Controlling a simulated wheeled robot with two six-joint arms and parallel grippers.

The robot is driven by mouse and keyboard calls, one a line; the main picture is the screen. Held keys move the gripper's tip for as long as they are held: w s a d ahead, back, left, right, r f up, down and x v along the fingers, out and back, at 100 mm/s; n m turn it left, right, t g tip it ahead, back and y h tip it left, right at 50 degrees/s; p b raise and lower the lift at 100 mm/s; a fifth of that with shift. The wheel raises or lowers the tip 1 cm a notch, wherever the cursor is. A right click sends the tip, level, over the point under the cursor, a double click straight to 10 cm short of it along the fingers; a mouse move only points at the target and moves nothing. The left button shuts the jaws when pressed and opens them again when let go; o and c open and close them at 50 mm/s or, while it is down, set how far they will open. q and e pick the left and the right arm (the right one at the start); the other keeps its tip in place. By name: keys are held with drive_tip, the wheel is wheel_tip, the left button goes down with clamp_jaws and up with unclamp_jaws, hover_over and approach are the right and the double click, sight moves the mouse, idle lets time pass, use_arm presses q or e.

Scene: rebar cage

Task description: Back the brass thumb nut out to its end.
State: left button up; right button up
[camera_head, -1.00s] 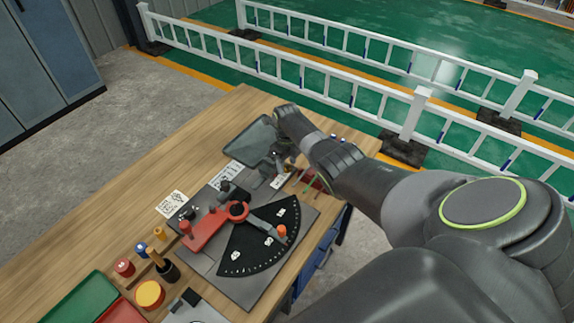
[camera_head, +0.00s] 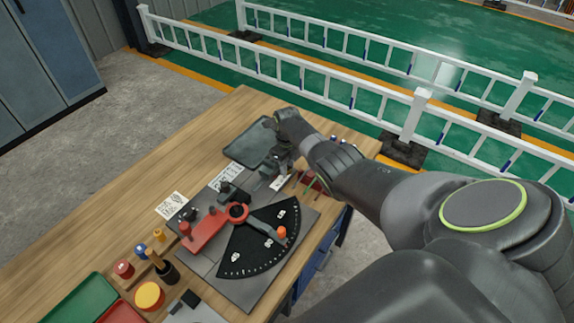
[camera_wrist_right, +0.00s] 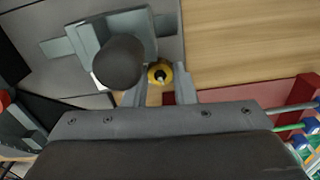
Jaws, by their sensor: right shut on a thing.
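The brass thumb nut (camera_wrist_right: 160,73) shows in the right wrist view as a small yellow ring with a dark centre. My right gripper (camera_wrist_right: 160,84) has one finger on each side of it and is shut on it. In the head view my right gripper (camera_head: 273,165) points down at the far right part of the bench, and the nut is hidden there. A grey metal fixture (camera_wrist_right: 90,40) with a dark round knob (camera_wrist_right: 119,62) stands just left of the nut in the wrist view. My left gripper is not in view.
A grey plate with a black dial sector (camera_head: 262,245) and a red lever (camera_head: 205,232) lies nearer on the bench. A red rack (camera_wrist_right: 292,95) with coloured rods is close to the gripper's right. A dark tray (camera_head: 243,150) lies behind. Bare wood (camera_head: 120,215) is at left.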

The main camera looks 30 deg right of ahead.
drive_tip(key=n+p, duration=0.1)
drive_tip(key=n, duration=0.2)
drive_tip(key=shift+n, duration=0.4)
drive_tip(key=n, duration=0.5)
drive_tip(key=shift+n, duration=0.3)
drive_tip(key=o, duration=1)
